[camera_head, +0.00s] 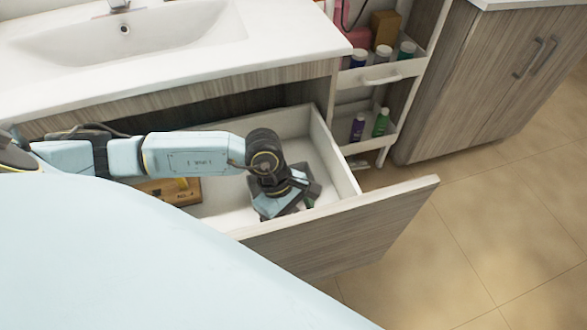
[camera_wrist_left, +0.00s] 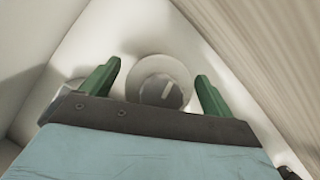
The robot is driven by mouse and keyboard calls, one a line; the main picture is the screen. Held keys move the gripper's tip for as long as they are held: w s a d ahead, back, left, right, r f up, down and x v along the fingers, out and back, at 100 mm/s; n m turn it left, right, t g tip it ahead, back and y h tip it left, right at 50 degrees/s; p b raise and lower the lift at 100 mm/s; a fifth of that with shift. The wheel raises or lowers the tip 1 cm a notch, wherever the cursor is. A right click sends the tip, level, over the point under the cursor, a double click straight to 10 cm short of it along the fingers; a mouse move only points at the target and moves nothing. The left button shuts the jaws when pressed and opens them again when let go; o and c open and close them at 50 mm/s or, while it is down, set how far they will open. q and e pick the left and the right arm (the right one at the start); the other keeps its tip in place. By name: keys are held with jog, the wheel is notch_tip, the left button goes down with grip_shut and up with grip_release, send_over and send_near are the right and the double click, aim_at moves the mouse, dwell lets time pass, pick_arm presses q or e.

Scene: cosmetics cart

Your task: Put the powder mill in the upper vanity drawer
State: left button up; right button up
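The upper vanity drawer (camera_head: 328,165) is pulled out under the sink counter. My left gripper (camera_head: 288,202) reaches down inside it, near its right front corner. In the left wrist view the green fingers of my left gripper (camera_wrist_left: 157,88) are spread. Between them is a round, pale thing with a grey knob (camera_wrist_left: 165,92), apparently the powder mill, with gaps to both fingers. It seems to stand on the drawer floor. In the head view my gripper hides it. My right gripper is not in view.
A wooden box (camera_head: 172,191) lies in the drawer's left part, partly behind my arm. Another pale round thing (camera_wrist_left: 62,98) shows left of the fingers. The drawer front (camera_head: 345,232) stands close to my gripper. A cart with bottles (camera_head: 380,75) is to the right.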

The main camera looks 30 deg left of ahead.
pick_arm(q)
jog(key=shift+r, duration=0.1)
jog(key=p+v, duration=0.3)
jog(key=v, duration=0.9)
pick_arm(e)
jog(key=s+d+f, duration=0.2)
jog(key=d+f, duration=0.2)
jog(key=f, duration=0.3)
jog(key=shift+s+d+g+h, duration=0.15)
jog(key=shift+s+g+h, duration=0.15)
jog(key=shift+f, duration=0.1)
